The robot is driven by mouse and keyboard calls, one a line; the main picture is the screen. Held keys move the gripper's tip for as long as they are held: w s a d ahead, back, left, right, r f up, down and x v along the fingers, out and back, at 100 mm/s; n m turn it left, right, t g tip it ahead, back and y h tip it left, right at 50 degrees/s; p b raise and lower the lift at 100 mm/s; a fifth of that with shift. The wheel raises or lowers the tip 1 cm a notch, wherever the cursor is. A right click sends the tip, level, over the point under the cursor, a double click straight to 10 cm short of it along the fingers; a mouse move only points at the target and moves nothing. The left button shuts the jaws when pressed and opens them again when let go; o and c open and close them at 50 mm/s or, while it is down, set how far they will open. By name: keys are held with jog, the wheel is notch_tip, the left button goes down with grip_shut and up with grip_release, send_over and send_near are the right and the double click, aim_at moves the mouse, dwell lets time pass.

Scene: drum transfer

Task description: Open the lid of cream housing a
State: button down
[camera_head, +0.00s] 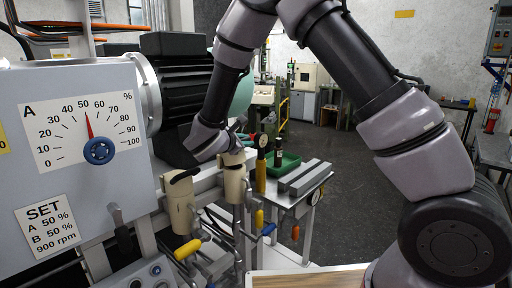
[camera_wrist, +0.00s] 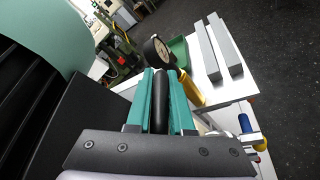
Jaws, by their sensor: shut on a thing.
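Two cream housings stand on the machine's side in the head view. The nearer one (camera_head: 180,207) has a dark lever lying across its top. The farther one (camera_head: 233,182) stands right of it, just below my gripper (camera_head: 239,129). I cannot read which of them is a. In the wrist view my gripper (camera_wrist: 164,90) has teal fingers shut on a black bar-shaped handle (camera_wrist: 160,105), which lies between them. The housing under this handle is hidden in the wrist view, and the lid's position cannot be told.
A grey panel (camera_head: 75,235) with a dial fills the left, beside a black motor (camera_head: 185,85). A side table holds a green tray (camera_head: 288,160), grey bars (camera_head: 305,177) and a yellow-handled gauge (camera_head: 261,178) close to my gripper. Open floor (camera_head: 355,185) lies beyond.

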jog(key=w+a+r+n+g+h, duration=0.1)
jog(key=a+n, duration=0.1)
jog(key=w+a+r+n+g+h, duration=0.1)
jog(key=w+r+n, duration=0.1)
jog(key=w+a+r+n+g, duration=0.1)
jog(key=w+a+n, duration=0.1)
jog(key=shift+w+a+r+h, duration=0.2)
jog(key=shift+a+r+h, duration=0.1)
jog(key=shift+h, duration=0.1)
jog(key=shift+w+a+f, duration=0.2)
jog(key=shift+w+a, duration=0.75)
jog(key=shift+w+a+f, duration=0.2)
jog(key=shift+w+a, duration=0.7)
jog(key=shift+w, duration=0.05)
jog(key=c, duration=0.8)
grip_release()
notch_tip(320, 180, up, 10)
